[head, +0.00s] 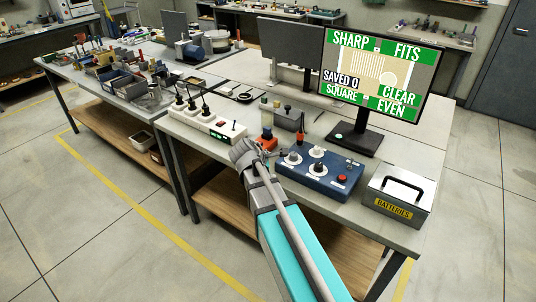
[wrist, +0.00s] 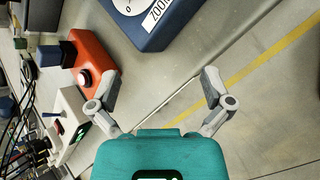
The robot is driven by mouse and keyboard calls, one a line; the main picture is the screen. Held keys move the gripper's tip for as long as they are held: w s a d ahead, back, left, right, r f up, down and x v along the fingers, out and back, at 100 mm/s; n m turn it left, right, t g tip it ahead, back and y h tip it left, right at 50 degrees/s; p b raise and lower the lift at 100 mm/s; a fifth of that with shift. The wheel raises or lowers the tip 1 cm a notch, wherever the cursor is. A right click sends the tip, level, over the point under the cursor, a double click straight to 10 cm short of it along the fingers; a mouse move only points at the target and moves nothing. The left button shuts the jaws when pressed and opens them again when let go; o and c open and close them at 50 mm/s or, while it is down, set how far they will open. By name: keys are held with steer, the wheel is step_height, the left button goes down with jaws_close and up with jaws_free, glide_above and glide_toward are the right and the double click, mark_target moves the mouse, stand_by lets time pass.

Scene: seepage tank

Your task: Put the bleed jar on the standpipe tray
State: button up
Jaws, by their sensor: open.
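I cannot pick out a bleed jar or a standpipe tray by name in either view. My gripper (head: 246,152) is at the front edge of the near bench, beside a small orange box. In the wrist view my gripper (wrist: 161,76) has its two fingers spread wide, with nothing between them. The bench edge and the floor show behind the fingers.
A blue control box (head: 318,174) with knobs, a battery case (head: 399,195), a monitor (head: 381,73), a white power strip (head: 207,121) and the orange box (wrist: 96,58) crowd the near bench (head: 385,229). Another bench (head: 75,65) at left is cluttered. Floor in front is clear.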

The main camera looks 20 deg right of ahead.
steer(key=s+a+f+m+g+y+b, duration=0.2)
steer(key=s+a+f+m+y, duration=0.1)
steer(key=s+f+m, duration=0.2)
steer(key=s+a+f+m+g+y+b, duration=0.2)
steer(key=s+f+m, duration=0.4)
steer(key=s+m, duration=0.4)
steer(key=shift+s+a+f+g+y+b, duration=0.15)
steer(key=shift+s+a+g+y+b, duration=0.15)
steer(key=shift+s+a+y+b, duration=0.7)
steer(key=shift+w, duration=0.15)
